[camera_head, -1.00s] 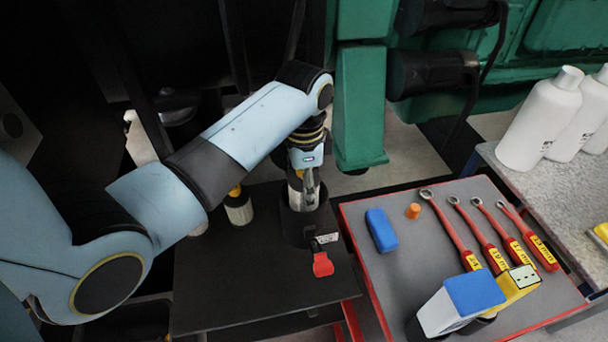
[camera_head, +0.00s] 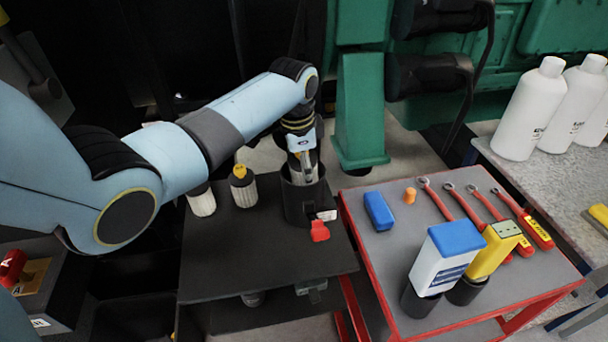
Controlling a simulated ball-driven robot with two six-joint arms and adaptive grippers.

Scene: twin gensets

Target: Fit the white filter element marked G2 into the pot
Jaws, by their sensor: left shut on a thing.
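The pot (camera_head: 299,207) is a black open-topped cylinder standing upright on a dark bench plate, with a red lever and a small white tag at its lower right. My left gripper (camera_head: 303,172) points down into the pot's mouth. It is shut on a white filter element, which the fingers and the pot wall mostly hide. Its G2 mark cannot be read, and I cannot tell how deep it sits. A white pleated filter with a yellow top (camera_head: 243,188) stands left of the pot. Another white filter (camera_head: 201,201) is beside it, partly behind my arm. My right gripper is out of view.
A grey red-edged cart (camera_head: 385,265) on the right holds a blue block (camera_head: 379,210), wrenches, and blue-capped and yellow containers in black holders. White bottles (camera_head: 533,110) stand on the far-right bench. A green frame (camera_head: 360,110) rises behind the pot.

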